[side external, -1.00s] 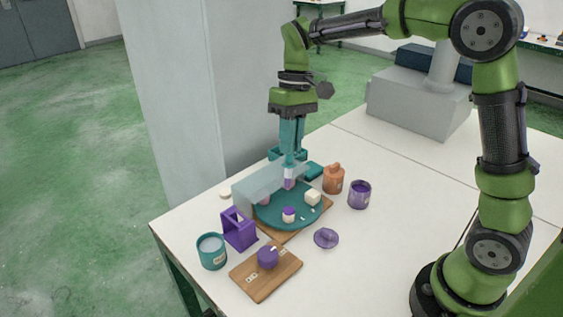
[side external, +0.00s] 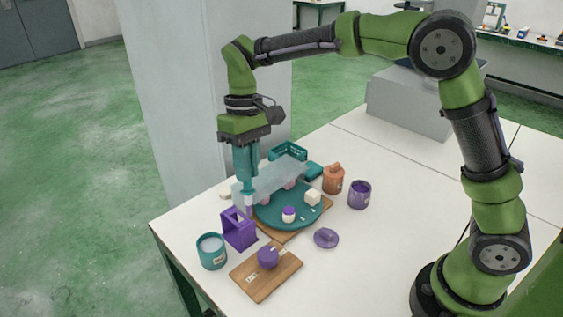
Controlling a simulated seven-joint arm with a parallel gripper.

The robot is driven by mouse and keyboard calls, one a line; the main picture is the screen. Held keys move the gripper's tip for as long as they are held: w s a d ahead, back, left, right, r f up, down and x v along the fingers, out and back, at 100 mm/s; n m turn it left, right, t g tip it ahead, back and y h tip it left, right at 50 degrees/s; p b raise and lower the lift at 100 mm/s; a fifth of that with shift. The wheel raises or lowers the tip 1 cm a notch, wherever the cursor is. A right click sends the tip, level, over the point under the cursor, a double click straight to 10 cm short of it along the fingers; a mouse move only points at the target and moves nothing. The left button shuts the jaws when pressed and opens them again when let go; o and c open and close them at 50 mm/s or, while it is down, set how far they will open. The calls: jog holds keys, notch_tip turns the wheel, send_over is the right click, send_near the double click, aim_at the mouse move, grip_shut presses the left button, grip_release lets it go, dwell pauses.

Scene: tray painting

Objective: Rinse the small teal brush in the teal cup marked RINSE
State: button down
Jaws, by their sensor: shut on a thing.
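The teal cup (side external: 211,260) stands at the table's left front corner, with a pale surface inside and a small label too tiny to read. My gripper (side external: 248,187) points down at the left end of the clear screen, above and to the right of the cup. It is shut on what appears to be the small teal brush (side external: 249,203), held upright. The brush is hard to separate from the teal fingers, and its tip is unclear beside the purple stand.
A purple stand (side external: 238,232) is between gripper and cup. The clear screen (side external: 272,178) stands by a teal round tray (side external: 300,217) with small blocks. A wooden board (side external: 251,287) with a purple round piece, a purple lid (side external: 326,238), an orange bottle (side external: 333,180) and a purple cup (side external: 359,197) are nearby.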

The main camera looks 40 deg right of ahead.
jog(key=w+a+m+t, duration=0.1)
jog(key=w+a+m, duration=0.15)
jog(key=a, duration=0.65)
notch_tip(320, 180, down, 8)
jog(key=shift+d+f+n, duration=0.15)
jog(key=shift+d+n, duration=0.05)
jog(key=shift+n, duration=0.15)
dwell(0.8)
